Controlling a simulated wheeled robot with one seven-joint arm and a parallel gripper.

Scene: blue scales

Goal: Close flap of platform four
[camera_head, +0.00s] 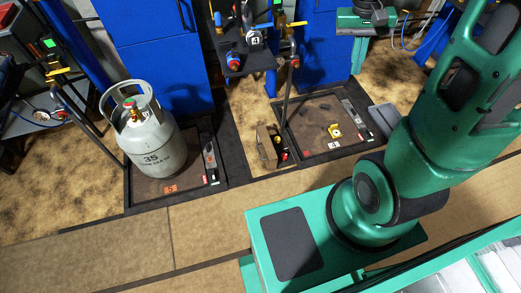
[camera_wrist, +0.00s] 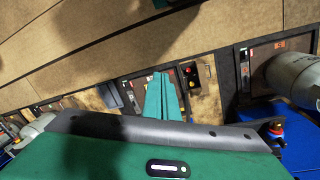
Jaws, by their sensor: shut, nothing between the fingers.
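Platform four (camera_head: 307,147) is a dark framed square set in the floor right of centre in the head view, with a small label by its front edge. It also shows in the wrist view (camera_wrist: 131,82), partly behind my fingers. A grey panel (camera_head: 384,118), which looks like its flap, stands out from the platform's right side, apparently open. It seems to show in the wrist view too (camera_wrist: 113,95). My gripper (camera_wrist: 161,76) is shut and empty, with its green fingers above the platform area. It appears apart from the panel. The head view does not show the fingers.
A grey gas cylinder (camera_head: 150,137) stands on platform five (camera_head: 187,184) at left. A small box with red and yellow parts (camera_head: 270,147) sits between the platforms. A stand with a 4 sign (camera_head: 254,40) rises behind platform four. The front walkway (camera_head: 205,237) is clear.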

